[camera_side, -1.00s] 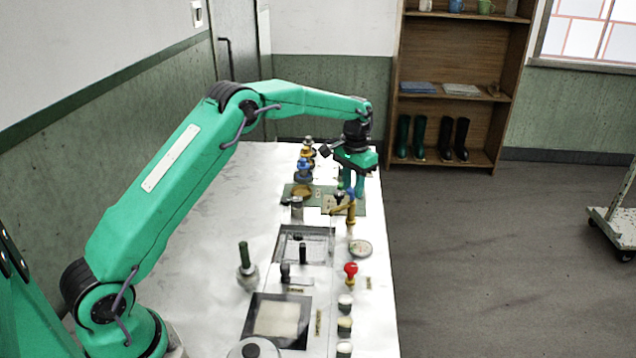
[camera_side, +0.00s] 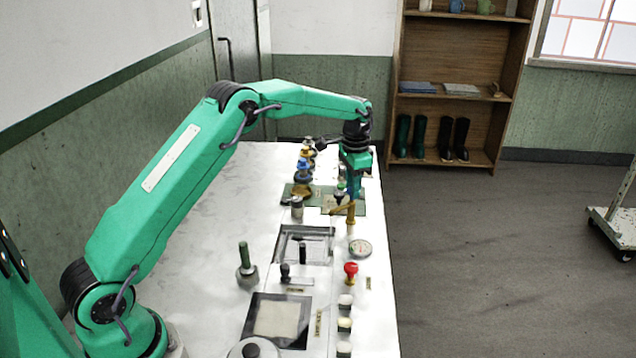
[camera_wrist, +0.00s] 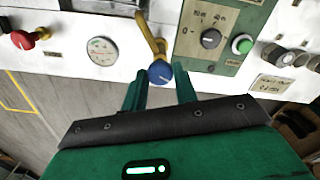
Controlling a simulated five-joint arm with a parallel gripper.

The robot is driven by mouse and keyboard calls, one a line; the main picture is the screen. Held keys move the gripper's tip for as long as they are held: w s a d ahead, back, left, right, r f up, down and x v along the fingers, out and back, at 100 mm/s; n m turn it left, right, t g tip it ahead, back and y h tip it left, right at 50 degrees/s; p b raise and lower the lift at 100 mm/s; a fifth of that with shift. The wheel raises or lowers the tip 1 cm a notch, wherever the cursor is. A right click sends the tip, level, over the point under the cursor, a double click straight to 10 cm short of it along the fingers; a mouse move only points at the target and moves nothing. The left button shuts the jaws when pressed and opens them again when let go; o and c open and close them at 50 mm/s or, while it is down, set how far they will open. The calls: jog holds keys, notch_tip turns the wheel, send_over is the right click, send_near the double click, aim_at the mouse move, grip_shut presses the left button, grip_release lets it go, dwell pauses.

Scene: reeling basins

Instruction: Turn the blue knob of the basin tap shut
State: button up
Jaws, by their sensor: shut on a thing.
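The brass basin tap (camera_side: 345,212) stands on the right side of the white bench, its spout pointing left over the panel. In the wrist view the tap (camera_wrist: 152,38) carries the round blue knob (camera_wrist: 160,73) with a pale mark on its face. My gripper (camera_side: 354,194) points down over the tap. Its two green fingers sit on either side of the blue knob in the wrist view and are shut on it. In the side view the fingers hide the knob.
A round gauge (camera_side: 361,248) and a red-handled valve (camera_side: 351,270) stand nearer along the bench. A sunken basin (camera_side: 289,247) lies left of the gauge. A black dial (camera_wrist: 210,38) and a green button (camera_wrist: 242,44) sit close to the tap.

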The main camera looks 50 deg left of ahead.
jog(key=m, duration=1.3)
dwell(0.5)
jog(key=o, duration=1)
jog(key=shift+c, duration=0.2)
jog(key=shift+r, duration=0.15)
notch_tip(320, 180, up, 7)
jog(key=shift+r, duration=0.35)
